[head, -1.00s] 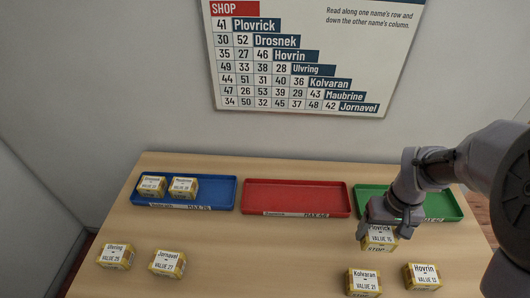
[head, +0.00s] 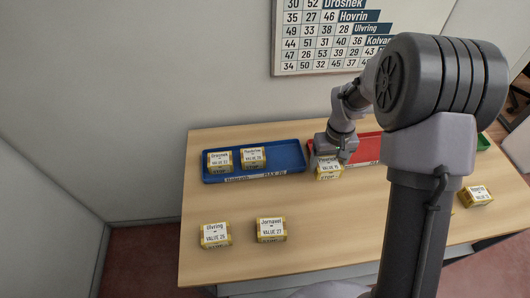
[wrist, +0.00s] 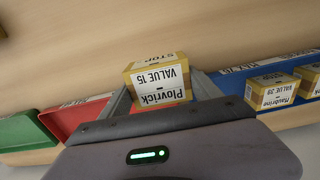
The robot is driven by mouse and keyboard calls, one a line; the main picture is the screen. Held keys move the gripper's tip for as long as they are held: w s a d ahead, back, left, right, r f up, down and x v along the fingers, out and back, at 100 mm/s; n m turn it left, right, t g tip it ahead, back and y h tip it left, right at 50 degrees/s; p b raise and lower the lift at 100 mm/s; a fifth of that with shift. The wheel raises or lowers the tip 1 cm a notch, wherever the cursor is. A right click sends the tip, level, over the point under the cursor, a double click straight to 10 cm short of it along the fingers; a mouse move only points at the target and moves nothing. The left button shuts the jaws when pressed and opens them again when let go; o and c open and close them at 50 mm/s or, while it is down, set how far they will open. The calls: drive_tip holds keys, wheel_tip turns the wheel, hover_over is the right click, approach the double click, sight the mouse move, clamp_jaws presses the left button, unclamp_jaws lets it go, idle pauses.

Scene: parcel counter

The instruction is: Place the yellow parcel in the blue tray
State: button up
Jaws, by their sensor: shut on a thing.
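My gripper (head: 333,152) is shut on the yellow parcel labelled Plovrick, value 15 (head: 328,173), and holds it near the front left corner of the red tray. The parcel also shows upside down between the fingers in the wrist view (wrist: 158,82). The blue tray (head: 286,157) lies just left of the gripper. Two yellow parcels, Drosnek (head: 220,161) and Maubrine (head: 253,157), sit in its left and middle part; its right part is bare.
The red tray (head: 366,148) looks empty, partly behind my arm. A corner of the green tray (head: 484,141) shows at right. Parcels Ulvring (head: 215,234), Jornavel (head: 271,229) and another (head: 477,196) lie on the table (head: 330,215). A number chart (head: 330,40) hangs behind.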

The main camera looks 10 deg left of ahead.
drive_tip(key=b, duration=0.2)
hover_over(284, 158)
drive_tip(key=shift+d+f, duration=0.2)
drive_tip(key=shift+f, duration=0.55)
wheel_tip(284, 158, down, 4)
drive_tip(key=shift+w+a+r+b, duration=0.1)
drive_tip(key=shift+a+b, duration=0.05)
drive_tip(key=shift+b, duration=0.55)
drive_tip(key=shift+r, duration=0.2)
drive_tip(key=shift+f, duration=0.15)
drive_tip(key=o, duration=1.2)
drive_tip(key=shift+o, duration=0.2)
